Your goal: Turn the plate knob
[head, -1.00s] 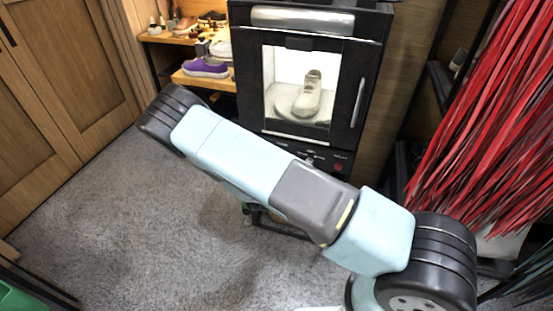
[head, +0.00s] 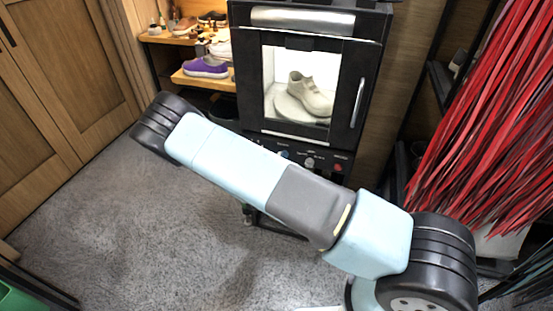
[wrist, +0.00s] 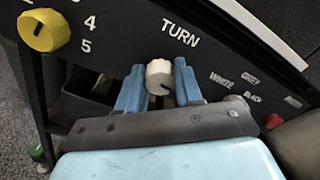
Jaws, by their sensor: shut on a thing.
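The plate knob (wrist: 159,76) is a small white dial with a dark pointer mark, below the word TURN on the black panel. My gripper (wrist: 158,82) has its two blue fingers on either side of this knob and is shut on it. In the head view my arm covers most of the gripper. Behind the lit window of the black cabinet (head: 257,95), a pale shoe (head: 311,94) stands on a round plate (head: 287,105), its toe towards the lower right.
A yellow knob (wrist: 43,31) with numbers sits left of the plate knob. A red button (head: 338,167) is at the panel's right. A shelf (head: 192,80) with a purple shoe (head: 206,67) stands left. Red strips (head: 480,120) hang at the right. Grey carpet (head: 120,220) is clear.

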